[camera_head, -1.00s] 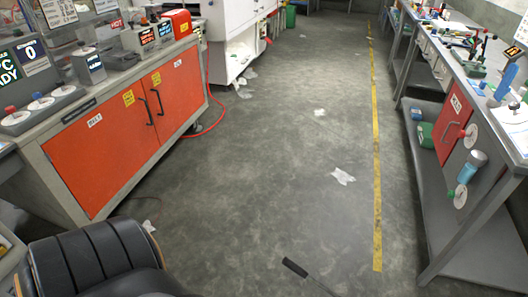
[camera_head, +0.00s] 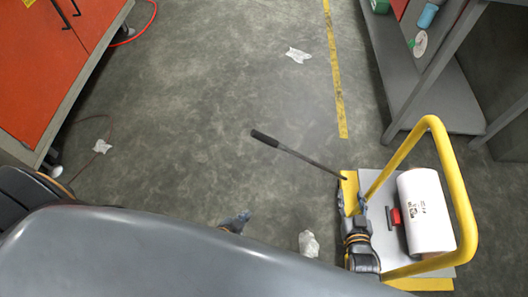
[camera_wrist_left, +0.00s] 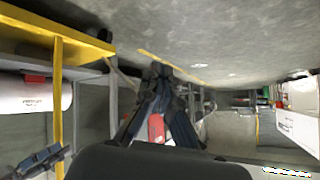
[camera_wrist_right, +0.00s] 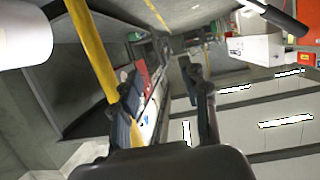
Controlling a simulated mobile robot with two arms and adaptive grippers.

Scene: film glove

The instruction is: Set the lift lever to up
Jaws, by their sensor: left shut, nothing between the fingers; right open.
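A long dark lever with a black grip (camera_head: 265,138) runs from the yellow-framed cart (camera_head: 448,165) out to the left over the floor; I take it as the lift lever. It slants, and no up marking shows. A dark grip (camera_wrist_right: 275,15), probably the same lever's, shows at the top right of the right wrist view. My right gripper (camera_head: 352,202) is open and empty beside the cart's left edge; its spread fingers also show in the right wrist view (camera_wrist_right: 163,82). My left gripper (camera_head: 240,217) is shut and empty, left of the cart and apart from the lever.
A white roll (camera_head: 426,212) lies on the cart next to a small red part (camera_head: 395,216). A grey workbench shelf (camera_head: 435,85) stands at the upper right and an orange cabinet (camera_head: 35,75) at the upper left. White scraps (camera_head: 298,55) lie on the otherwise open floor.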

